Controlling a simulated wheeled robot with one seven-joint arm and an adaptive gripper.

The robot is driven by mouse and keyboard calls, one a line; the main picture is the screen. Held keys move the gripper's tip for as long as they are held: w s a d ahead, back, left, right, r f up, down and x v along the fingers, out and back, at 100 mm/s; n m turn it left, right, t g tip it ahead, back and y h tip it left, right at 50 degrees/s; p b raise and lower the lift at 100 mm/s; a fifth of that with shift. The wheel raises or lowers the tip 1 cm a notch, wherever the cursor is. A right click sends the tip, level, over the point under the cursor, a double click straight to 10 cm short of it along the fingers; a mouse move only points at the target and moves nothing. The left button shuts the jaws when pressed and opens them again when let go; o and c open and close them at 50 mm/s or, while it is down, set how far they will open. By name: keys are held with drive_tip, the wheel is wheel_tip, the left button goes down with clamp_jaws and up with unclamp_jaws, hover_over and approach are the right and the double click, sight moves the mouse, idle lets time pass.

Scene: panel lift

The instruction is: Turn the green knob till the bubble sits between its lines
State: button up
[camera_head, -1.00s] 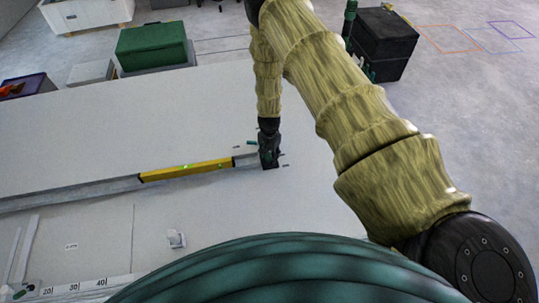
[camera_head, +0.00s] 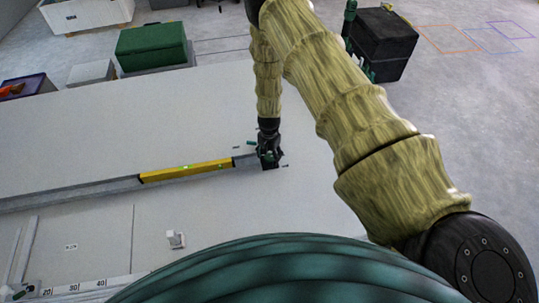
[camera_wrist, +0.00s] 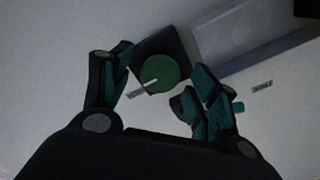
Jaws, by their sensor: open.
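The green knob (camera_wrist: 159,73) shows in the wrist view as a round disc with a pale pointer line, on a dark square block (camera_wrist: 172,45). My gripper (camera_wrist: 163,80) is open, with one finger on each side of the knob; I cannot tell whether either finger touches it. In the head view my gripper (camera_head: 268,153) points down at the dark block and hides the knob. The yellow level (camera_head: 187,171) lies along a grey rail left of my gripper.
The grey rail (camera_head: 70,194) runs left along the pale panel. A small white fitting (camera_head: 175,239) stands in front of it. A green box (camera_head: 151,46) and a black case (camera_head: 381,43) stand at the back. The panel around the block is mostly clear.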

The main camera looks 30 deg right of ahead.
sight(269, 157)
wheel_tip(269, 157, up, 12)
idle(0.6)
idle(0.5)
drive_tip(key=s+a+r+n+p, duration=0.1)
drive_tip(key=s+a+n+p, duration=0.2)
drive_tip(key=s, duration=1)
drive_tip(key=s+a+r+n+p, duration=0.2)
drive_tip(key=s+a+n+p, duration=0.1)
drive_tip(key=s, duration=1)
drive_tip(key=s+a+r+n+p, duration=0.2)
drive_tip(key=s+a+n+p, duration=0.2)
drive_tip(key=s, duration=0.9)
drive_tip(key=shift+s+a+n, duration=0.35)
drive_tip(key=shift+n, duration=0.45)
